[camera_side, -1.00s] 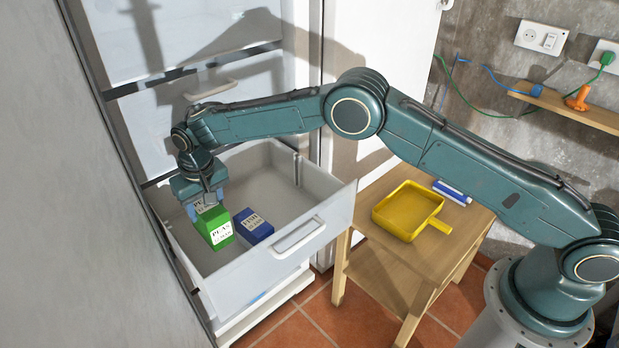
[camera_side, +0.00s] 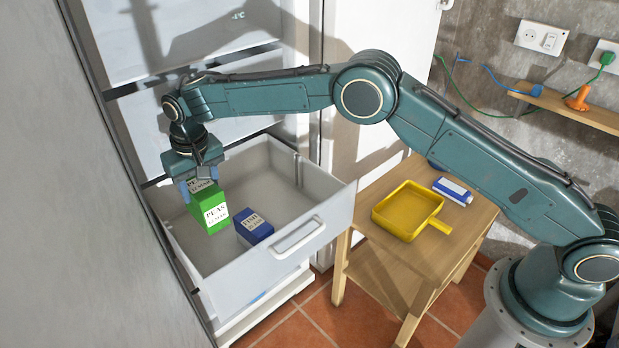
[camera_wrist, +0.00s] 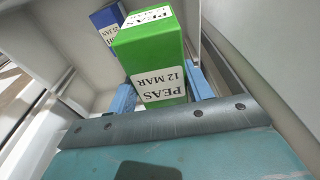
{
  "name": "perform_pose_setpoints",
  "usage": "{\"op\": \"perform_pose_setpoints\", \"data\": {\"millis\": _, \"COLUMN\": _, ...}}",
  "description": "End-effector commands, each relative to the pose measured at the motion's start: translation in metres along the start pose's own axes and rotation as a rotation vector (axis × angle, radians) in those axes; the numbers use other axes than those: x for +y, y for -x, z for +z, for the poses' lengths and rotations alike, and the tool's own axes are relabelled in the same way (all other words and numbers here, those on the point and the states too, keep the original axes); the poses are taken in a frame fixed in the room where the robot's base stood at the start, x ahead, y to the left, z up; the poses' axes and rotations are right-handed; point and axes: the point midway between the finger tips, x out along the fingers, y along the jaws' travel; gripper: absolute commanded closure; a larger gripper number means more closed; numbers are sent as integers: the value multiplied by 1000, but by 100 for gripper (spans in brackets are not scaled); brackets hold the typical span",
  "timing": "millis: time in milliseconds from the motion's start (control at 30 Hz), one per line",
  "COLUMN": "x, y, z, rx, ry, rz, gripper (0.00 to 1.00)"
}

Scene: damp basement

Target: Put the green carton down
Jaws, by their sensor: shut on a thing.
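The green carton (camera_side: 210,212), labelled PEAS, is in my gripper (camera_side: 201,186), inside the outline of the pulled-out drawer (camera_side: 297,236) near its left side. In the wrist view the green carton (camera_wrist: 152,52) sits between the two blue fingers of my gripper (camera_wrist: 163,92), which are shut on it, and a label reads PEAS 12 MAR. The side view does not clearly show how far its underside is above the drawer floor.
A blue carton (camera_side: 253,227) stands in the drawer to the right of the green one, with a gap between. The drawer's back and right floor are bare. A wooden table (camera_side: 395,272) to the right bears a yellow tray (camera_side: 408,212) and a blue-and-white box (camera_side: 453,191).

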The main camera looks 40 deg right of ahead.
Motion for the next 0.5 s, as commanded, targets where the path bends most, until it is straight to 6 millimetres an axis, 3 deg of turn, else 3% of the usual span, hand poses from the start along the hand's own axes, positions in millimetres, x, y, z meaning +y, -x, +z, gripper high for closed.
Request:
{"op": "perform_pose_setpoints", "data": {"millis": 267, "x": 9, "y": 0, "z": -3, "rx": 2, "ry": -19, "rz": 2, "gripper": 82}}
{"op": "perform_pose_setpoints", "data": {"millis": 500, "x": 55, "y": -2, "z": -12, "rx": 0, "ry": -122, "rz": 18, "gripper": 82}}
